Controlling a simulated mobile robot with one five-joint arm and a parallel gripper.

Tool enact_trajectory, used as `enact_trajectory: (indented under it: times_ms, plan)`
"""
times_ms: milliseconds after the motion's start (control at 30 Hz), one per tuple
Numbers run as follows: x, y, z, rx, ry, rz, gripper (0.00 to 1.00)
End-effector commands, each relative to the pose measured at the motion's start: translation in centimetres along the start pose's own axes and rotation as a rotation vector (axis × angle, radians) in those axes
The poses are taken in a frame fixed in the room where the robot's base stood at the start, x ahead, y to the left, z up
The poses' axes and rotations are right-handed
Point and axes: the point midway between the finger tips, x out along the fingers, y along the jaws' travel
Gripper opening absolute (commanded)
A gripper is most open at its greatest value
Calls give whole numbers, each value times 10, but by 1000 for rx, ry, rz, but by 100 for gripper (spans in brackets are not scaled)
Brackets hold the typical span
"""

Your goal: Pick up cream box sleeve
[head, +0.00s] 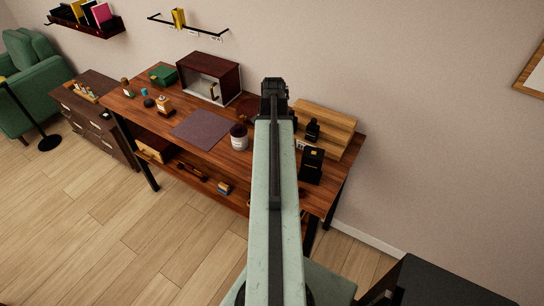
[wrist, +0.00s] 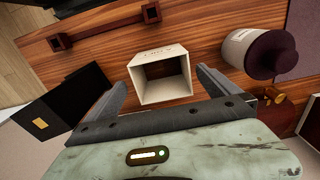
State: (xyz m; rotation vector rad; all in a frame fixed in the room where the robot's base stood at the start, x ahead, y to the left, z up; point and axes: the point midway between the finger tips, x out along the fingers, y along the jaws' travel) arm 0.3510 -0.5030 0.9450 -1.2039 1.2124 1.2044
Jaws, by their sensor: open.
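The cream box sleeve (wrist: 161,91) is a short, open-ended square tube with small dark lettering on its top edge. It stands on the brown wooden tabletop in the wrist view, with its hollow opening facing me. My gripper (wrist: 162,77) is open, with one grey finger on the left and one on the right of the sleeve. I see gaps between the fingers and its walls, and nothing is held. In the head view my arm covers the middle of the table, and I cannot make out the sleeve with certainty there.
A black box (wrist: 62,97) with a gold label stands left of the sleeve. A white jar (wrist: 240,47) with a dark lid is close on the right, and a small brass piece (wrist: 275,97) lies near it. A wooden bar (wrist: 105,27) runs behind. A cabinet (head: 209,78) stands farther left.

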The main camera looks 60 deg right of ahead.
Motion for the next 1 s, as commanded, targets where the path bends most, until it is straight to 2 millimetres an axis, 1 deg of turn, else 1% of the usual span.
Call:
enact_trajectory:
  times_ms: [67,167,300,400,467,667,767,800,867,900,1000]
  plan:
    - [1,0,0,0,0,0,100]
    - [12,-1,0,-1,0,0,100]
    - [38,-3,2,-1,0,0,100]
    - [52,-3,1,-1,0,0,100]
    - [54,-3,1,-1,0,0,100]
    - [50,-3,1,0,0,0,100]
    - [50,-3,1,0,0,0,75]
    - [50,-3,1,0,0,0,64]
    - [50,-3,1,0,0,0,47]
    - [50,-3,1,0,0,0,36]
    - [50,-3,1,0,0,0,36]
